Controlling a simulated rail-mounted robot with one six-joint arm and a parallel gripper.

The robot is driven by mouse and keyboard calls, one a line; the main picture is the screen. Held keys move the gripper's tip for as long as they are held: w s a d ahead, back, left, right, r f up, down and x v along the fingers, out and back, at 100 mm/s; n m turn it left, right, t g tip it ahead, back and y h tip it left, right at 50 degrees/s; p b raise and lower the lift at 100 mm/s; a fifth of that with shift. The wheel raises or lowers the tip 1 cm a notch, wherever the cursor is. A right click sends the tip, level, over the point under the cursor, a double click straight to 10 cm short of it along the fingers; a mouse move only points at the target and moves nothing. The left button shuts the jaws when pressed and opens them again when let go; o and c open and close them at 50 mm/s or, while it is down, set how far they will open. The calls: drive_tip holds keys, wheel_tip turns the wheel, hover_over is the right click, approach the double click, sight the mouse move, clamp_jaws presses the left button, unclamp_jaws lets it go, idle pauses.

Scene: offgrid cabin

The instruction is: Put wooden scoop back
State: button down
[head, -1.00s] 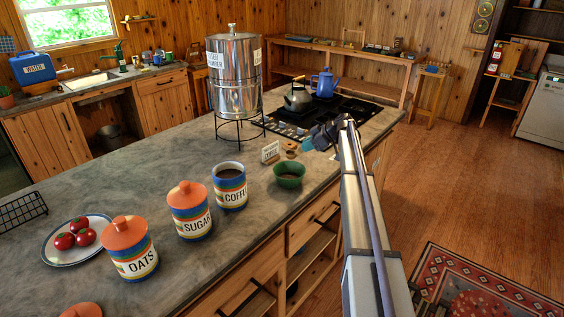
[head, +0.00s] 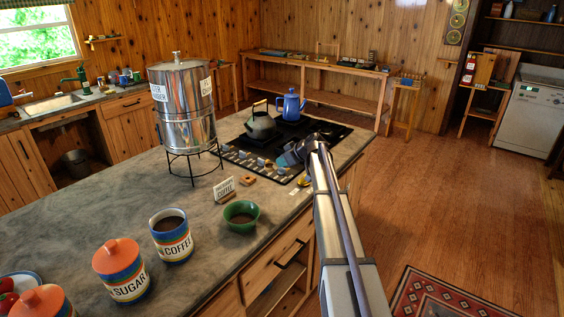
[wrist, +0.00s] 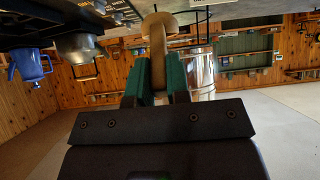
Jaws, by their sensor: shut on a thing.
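The wooden scoop (wrist: 157,55) is held upright in the wrist view between the green fingertips of my gripper (wrist: 155,82).
A steel water dispenser (head: 183,105) on a wire stand is at the back left. A grey kettle (head: 261,124) and blue coffee pot (head: 290,104) stand on the black stove. The lidded sugar canister (head: 122,270) is front left. The counter's left middle (head: 75,215) is clear.

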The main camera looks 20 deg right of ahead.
drive_tip(key=f+b, duration=0.8)
drive_tip(key=b, duration=0.1)
drive_tip(key=a+f+b, duration=0.1)
drive_tip(key=f+b, duration=0.3)
drive_tip(key=f, duration=0.1)
drive_tip(key=shift+s+f+b, duration=0.1)
drive_tip(key=shift+s+b, duration=0.2)
idle(0.4)
drive_tip(key=shift+f, duration=0.2)
idle(0.6)
drive_tip(key=c, duration=1)
unclamp_jaws()
drive_tip(key=shift+a, duration=0.1)
